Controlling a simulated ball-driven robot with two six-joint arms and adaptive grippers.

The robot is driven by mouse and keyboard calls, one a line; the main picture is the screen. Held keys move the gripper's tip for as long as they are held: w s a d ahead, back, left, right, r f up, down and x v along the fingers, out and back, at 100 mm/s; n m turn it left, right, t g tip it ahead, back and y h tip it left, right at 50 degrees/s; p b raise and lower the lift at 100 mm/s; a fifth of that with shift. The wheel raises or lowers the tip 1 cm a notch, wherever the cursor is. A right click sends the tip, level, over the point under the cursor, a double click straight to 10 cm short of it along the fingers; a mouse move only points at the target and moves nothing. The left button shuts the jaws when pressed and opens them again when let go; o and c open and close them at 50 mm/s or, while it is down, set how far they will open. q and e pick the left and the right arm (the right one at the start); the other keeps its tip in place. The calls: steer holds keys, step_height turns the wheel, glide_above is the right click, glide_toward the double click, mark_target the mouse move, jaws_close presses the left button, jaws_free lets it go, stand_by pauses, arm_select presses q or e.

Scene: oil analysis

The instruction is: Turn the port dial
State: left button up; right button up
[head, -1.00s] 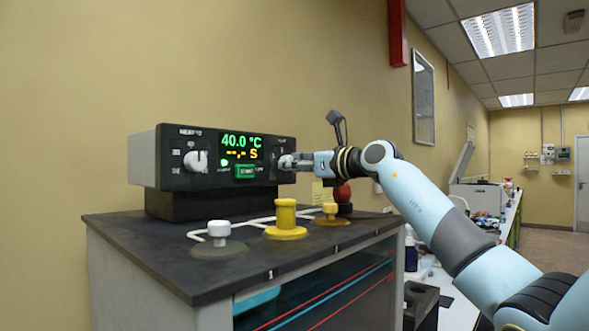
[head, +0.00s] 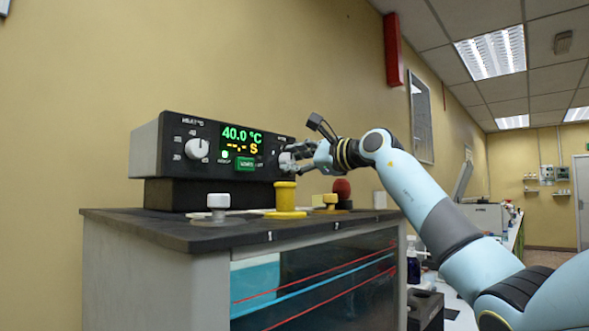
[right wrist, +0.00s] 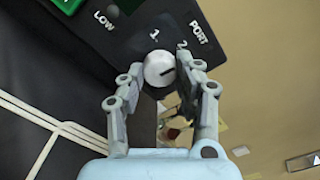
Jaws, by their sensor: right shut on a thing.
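The port dial (right wrist: 158,68) is a round pale knob with a dark line on its face, on the black control unit (head: 165,140). In the right wrist view it sits between the two fingers, below the printed 1 and 2 and the word PORT. My right gripper (right wrist: 160,88) is shut on the dial. In the head view my right gripper (head: 291,160) reaches the right end of the panel and partly hides the dial. I cannot tell exactly which number the line points to. My left gripper is not in view.
The unit stands on a dark-topped cabinet (head: 130,224). The display (head: 242,141) reads 40.0 °C. A white dial (head: 197,149) is at the left.

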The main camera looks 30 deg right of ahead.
steer(key=shift+n+b, duration=0.3)
steer(key=shift+n, duration=0.3)
steer(key=o, duration=1.1)
steer(key=shift+o, duration=0.2)
steer(key=shift+s+d, duration=0.1)
steer(key=shift+s, duration=0.05)
steer(key=v, duration=1.1)
steer(key=shift+s, duration=0.3)
steer(key=shift+d, duration=0.1)
